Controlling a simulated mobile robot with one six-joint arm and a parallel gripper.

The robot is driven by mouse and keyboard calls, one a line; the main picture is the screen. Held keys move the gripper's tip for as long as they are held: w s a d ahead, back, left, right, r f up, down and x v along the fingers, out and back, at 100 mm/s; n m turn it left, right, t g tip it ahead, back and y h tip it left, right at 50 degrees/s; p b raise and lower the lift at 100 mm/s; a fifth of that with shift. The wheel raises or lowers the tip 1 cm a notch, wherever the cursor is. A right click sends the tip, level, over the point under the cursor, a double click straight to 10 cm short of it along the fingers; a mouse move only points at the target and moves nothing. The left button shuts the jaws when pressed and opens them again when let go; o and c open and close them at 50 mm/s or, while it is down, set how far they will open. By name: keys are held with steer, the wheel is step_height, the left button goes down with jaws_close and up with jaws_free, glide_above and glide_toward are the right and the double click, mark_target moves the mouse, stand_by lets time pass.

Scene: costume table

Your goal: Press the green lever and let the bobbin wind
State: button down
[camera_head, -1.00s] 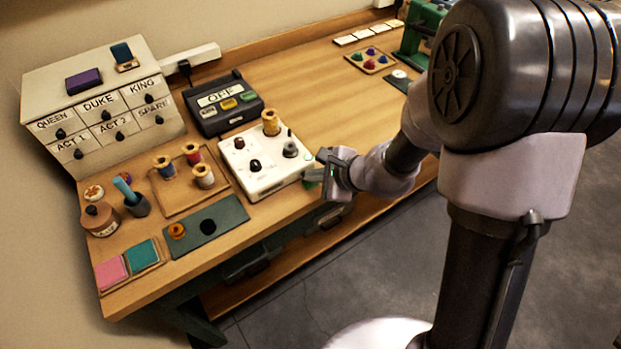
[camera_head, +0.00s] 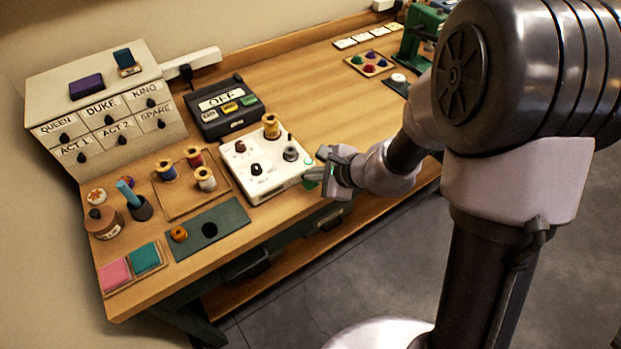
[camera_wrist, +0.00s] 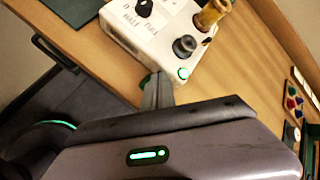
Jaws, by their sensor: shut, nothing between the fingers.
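The white bobbin winder (camera_head: 262,187) sits at the table's front edge, with black knobs on top. A yellow thread spool (camera_head: 270,127) and a dark grey bobbin (camera_head: 290,154) stand on it; both also show in the wrist view, the spool (camera_wrist: 212,14) and the bobbin (camera_wrist: 186,46). The green lever (camera_head: 312,175) sticks out at the winder's right front side, partly hidden by my gripper. My gripper (camera_head: 324,165) is shut and empty, right beside the lever; I cannot tell if they touch. A small green-lit ring (camera_wrist: 183,73) shows on the winder's corner.
A dark box reading OFF (camera_head: 222,105) stands behind the winder. Left are a tray with several spools (camera_head: 206,180), a dark green mat (camera_head: 232,215) and a white drawer cabinet (camera_head: 85,90). The table to the right of the winder is mostly clear.

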mark_target(313, 185)
steer(key=shift+r, duration=0.2)
step_height(313, 185, up, 5)
steer(key=p, duration=0.3)
steer(key=shift+r+p, duration=0.1)
steer(key=shift+p, duration=0.3)
stand_by(0.4)
steer(key=shift+r, duration=0.15)
steer(key=s+a+r+n+y+b, duration=0.1)
steer(key=s+a+r+n+b, duration=0.1)
steer(key=s+r+n, duration=0.45)
steer(key=s+d+r+n+h, duration=0.2)
steer(key=s+d, duration=0.3)
steer(key=s, duration=0.3)
steer(key=s+d+r+n+h+b, duration=0.1)
steer(key=s+d+r+n+h, duration=0.2)
steer(key=s, duration=0.5)
steer(key=d+r+n, duration=0.1)
steer(key=d+n, duration=0.1)
steer(key=d, duration=0.1)
steer(key=shift+d+r, duration=0.2)
steer(key=shift+r, duration=0.15)
